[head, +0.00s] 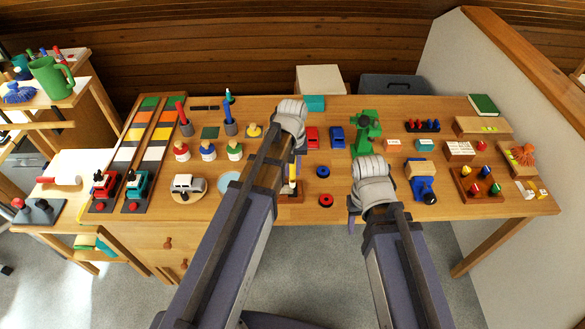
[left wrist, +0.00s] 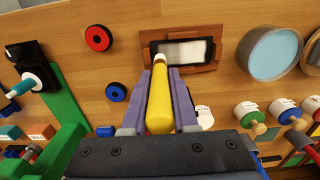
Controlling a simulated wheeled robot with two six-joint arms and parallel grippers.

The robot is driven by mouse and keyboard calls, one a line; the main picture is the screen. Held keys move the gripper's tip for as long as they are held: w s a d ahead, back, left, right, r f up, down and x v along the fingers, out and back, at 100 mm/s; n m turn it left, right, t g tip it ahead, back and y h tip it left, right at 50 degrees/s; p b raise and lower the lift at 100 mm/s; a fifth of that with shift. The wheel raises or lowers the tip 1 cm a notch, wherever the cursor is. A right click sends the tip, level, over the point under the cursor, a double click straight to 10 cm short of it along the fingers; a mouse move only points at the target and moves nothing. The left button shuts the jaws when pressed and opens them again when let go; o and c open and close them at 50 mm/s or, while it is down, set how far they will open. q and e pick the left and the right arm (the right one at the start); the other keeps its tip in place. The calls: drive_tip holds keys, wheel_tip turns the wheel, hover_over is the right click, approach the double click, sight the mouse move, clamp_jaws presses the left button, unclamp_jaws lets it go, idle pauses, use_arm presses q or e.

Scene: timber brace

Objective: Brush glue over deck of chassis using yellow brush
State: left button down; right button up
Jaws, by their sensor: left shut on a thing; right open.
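The yellow brush (left wrist: 158,105) is held between the fingers of my left gripper (left wrist: 160,82), which is shut on it. Its pale tip points at the near edge of the chassis (left wrist: 148,60) in the left wrist view; I cannot tell whether it touches. The chassis is a brown wooden block with a dark-framed deck, and a whitish patch covers much of the deck's middle. In the head view the brush (head: 293,172) stands above the chassis (head: 290,199), partly hidden by my left arm. My right gripper (head: 353,220) is open and empty at the table's front edge.
A red wheel (head: 325,200) and a blue wheel (head: 323,172) lie right of the chassis. A green stand (head: 366,130) and a blue toy (head: 424,188) stand right.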

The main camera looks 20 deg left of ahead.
use_arm(q)
drive_tip(key=shift+f+b, duration=0.9)
drive_tip(key=shift+f, duration=0.1)
drive_tip(key=shift+a, duration=0.1)
drive_tip(key=shift+s+a+r, duration=0.1)
drive_tip(key=shift+s+a, duration=0.2)
drive_tip(key=shift+a, duration=0.65)
drive_tip(key=shift+s+a+r, duration=0.1)
drive_tip(key=shift+s+a, duration=0.2)
drive_tip(key=shift+a, duration=0.6)
drive_tip(key=shift+s+a+f, duration=0.1)
drive_tip(key=shift+s+a, duration=0.2)
drive_tip(key=shift+a, duration=0.7)
drive_tip(key=shift+s+a, duration=0.25)
drive_tip(key=shift+a, duration=0.7)
drive_tip(key=shift+w+d, duration=0.3)
drive_tip(key=shift+d, duration=0.7)
drive_tip(key=shift+w+d, duration=0.25)
drive_tip(key=shift+d, duration=0.75)
drive_tip(key=shift+d, duration=0.1)
